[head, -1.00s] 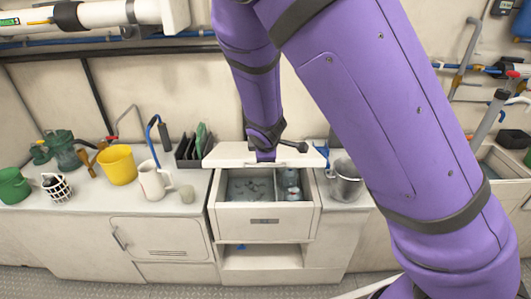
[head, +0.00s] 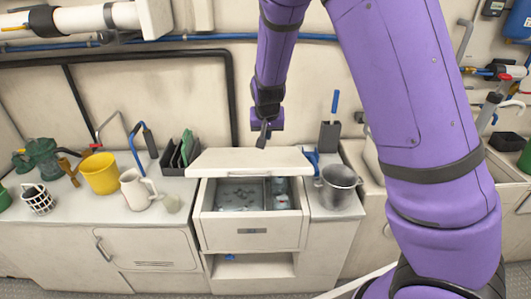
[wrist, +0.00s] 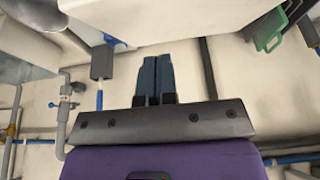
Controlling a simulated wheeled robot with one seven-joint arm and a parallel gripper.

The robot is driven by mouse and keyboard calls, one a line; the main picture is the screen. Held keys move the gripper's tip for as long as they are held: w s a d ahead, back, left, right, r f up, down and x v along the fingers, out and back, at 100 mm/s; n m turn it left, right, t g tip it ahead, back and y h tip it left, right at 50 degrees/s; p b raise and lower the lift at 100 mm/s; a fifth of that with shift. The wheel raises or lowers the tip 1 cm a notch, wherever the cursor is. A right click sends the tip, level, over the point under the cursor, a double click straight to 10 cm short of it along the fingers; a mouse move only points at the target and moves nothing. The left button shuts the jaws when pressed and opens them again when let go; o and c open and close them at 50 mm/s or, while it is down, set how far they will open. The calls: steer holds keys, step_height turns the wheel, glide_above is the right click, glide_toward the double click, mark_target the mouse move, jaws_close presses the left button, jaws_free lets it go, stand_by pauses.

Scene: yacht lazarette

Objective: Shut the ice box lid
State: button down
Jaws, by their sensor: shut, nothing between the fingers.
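The ice box (head: 252,238) is a white, drawer-like bin built into the counter front, with an open compartment showing grey-blue contents. Its pale lid (head: 245,160) stands partly open over the rear of the box, leaving the front part of the opening uncovered. My gripper (head: 263,141) is pointed down just above and behind the lid's rear edge; contact is not clear. The wrist view shows the dark fingers (wrist: 155,62) shut together with nothing between them, beside a large pale panel (wrist: 170,20) that looks like the lid.
Left of the box on the counter are a black rack (head: 180,155), a cream jug (head: 137,190) and a yellow bucket (head: 101,174). A metal pot (head: 338,187) stands close on the right. A blue-handled tool in a dark holder (head: 330,135) is behind it.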

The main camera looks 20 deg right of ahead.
glide_above(266, 167)
steer(key=f, duration=0.9)
steer(key=shift+w+d+f, duration=0.15)
steer(key=shift+w+d, duration=0.05)
steer(key=shift+w, duration=0.1)
steer(key=shift+s+a+f, duration=0.1)
steer(key=shift+s+f, duration=0.15)
steer(key=shift+f, duration=0.25)
steer(key=shift+s+a+f, duration=0.1)
steer(key=shift+s+f, duration=0.15)
steer(key=shift+f, duration=0.25)
steer(key=shift+s+a+f, duration=0.1)
steer(key=shift+s+f, duration=0.2)
steer(key=shift+f, duration=0.45)
steer(key=shift+t, duration=0.6)
steer(key=s+f, duration=0.2)
steer(key=f, duration=0.4)
steer(key=s+a+f, duration=0.1)
steer(key=s+f, duration=0.1)
steer(key=f, duration=0.4)
steer(key=s+a+f, duration=0.1)
steer(key=s+f, duration=0.1)
steer(key=f, duration=0.4)
steer(key=shift+s, duration=0.15)
steer(key=shift+r, duration=0.1)
